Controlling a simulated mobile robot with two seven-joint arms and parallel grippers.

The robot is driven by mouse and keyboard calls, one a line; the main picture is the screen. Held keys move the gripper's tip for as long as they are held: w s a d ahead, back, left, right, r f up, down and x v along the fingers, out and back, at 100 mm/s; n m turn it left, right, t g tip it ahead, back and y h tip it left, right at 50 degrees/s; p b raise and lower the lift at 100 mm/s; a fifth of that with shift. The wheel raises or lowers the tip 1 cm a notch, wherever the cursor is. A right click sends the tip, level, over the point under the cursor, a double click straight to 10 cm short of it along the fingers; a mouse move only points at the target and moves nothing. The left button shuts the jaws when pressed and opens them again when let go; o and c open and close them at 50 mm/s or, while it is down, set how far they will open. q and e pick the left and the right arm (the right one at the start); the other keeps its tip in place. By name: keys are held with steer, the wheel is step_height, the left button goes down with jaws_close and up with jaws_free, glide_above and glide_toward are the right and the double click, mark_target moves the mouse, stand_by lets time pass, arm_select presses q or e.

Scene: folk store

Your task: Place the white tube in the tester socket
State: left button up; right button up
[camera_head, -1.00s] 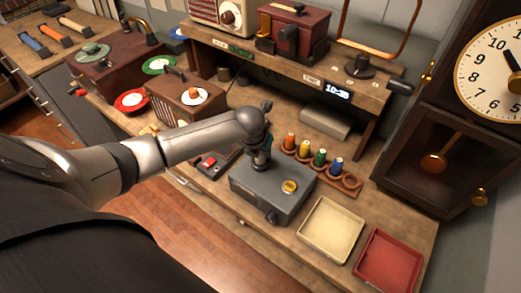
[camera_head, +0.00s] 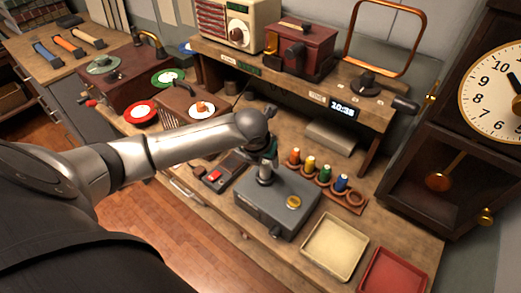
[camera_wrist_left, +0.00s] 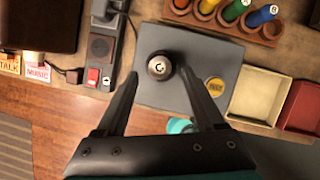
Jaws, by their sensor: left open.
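The tester is a grey box (camera_head: 262,212) on the bench, with a yellow round button on top. A pale upright tube (camera_head: 265,173) stands on top of it at the socket; its base is too small to judge how deep it sits. In the left wrist view the tube's round dark top with a bright centre (camera_wrist_left: 159,66) shows over the grey tester top (camera_wrist_left: 215,52). My left gripper (camera_wrist_left: 159,73) is open, its fingers on either side of the tube with gaps. In the head view the gripper (camera_head: 266,155) is just above the tube. My right gripper is out of view.
A wooden rack (camera_head: 350,200) behind the tester holds orange, yellow, green and blue tubes, with empty ring space at its right end. A cream tray (camera_head: 334,248) and a red tray (camera_head: 393,274) lie to the right. A shelf (camera_head: 300,88) overhangs the back.

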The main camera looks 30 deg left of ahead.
arm_select(q)
steer(key=v, duration=0.6)
steer(key=shift+r, duration=0.25)
steer(key=shift+s, duration=0.1)
